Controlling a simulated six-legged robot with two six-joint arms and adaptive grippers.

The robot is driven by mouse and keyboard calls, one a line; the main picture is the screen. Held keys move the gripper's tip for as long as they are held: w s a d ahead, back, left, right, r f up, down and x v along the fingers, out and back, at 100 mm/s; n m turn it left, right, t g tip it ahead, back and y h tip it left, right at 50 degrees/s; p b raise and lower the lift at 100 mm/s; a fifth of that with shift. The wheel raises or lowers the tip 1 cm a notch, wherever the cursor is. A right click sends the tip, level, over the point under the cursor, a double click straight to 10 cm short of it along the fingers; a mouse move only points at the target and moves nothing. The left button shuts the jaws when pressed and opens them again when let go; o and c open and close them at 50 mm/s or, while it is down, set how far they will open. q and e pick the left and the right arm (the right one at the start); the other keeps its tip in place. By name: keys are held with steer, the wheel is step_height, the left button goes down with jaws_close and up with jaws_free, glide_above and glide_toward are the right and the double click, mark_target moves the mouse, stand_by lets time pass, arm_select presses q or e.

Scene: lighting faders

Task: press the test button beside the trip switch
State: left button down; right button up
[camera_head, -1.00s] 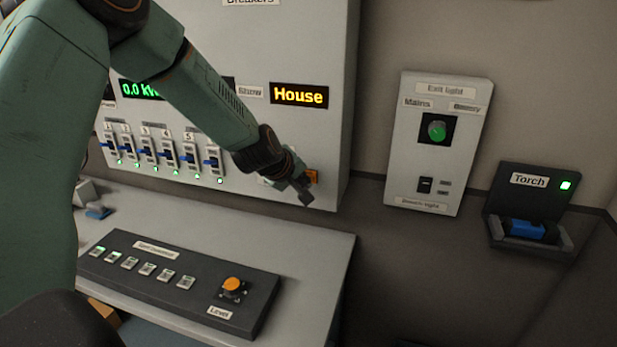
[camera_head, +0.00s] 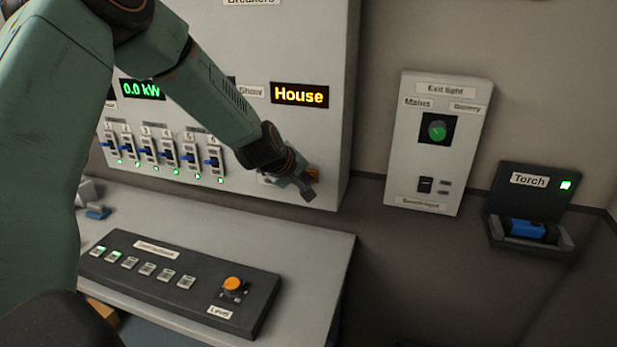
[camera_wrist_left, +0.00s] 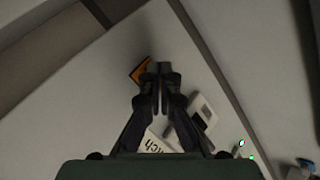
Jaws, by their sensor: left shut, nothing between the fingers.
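The breaker panel (camera_head: 235,120) stands upright at the back. An orange square (camera_head: 313,174), apparently the test button's plate, shows low on its right side, partly behind my left gripper (camera_head: 307,196). That gripper is shut and empty, its tips close in front of the panel. In the left wrist view, the shut fingertips (camera_wrist_left: 157,68) overlap the edge of the orange square (camera_wrist_left: 137,73). I cannot tell whether they touch it. A white module with a dark switch (camera_wrist_left: 203,112), likely the trip switch, sits beside the fingers, partly hidden by them. My right gripper is not in view.
A row of blue-levered breakers (camera_head: 170,155) lies left of the gripper. Below is a desk (camera_head: 310,245) with a dark control box (camera_head: 170,285). An exit light panel (camera_head: 435,145) and a torch holder (camera_head: 530,210) are on the right wall.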

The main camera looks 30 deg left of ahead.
arm_select(q)
steer(key=shift+w, duration=0.15)
steer(key=shift+w+a+f, duration=0.1)
steer(key=shift+w, duration=0.15)
stand_by(0.3)
steer(key=shift+w, duration=0.1)
stand_by(0.3)
steer(key=shift+s, duration=0.8)
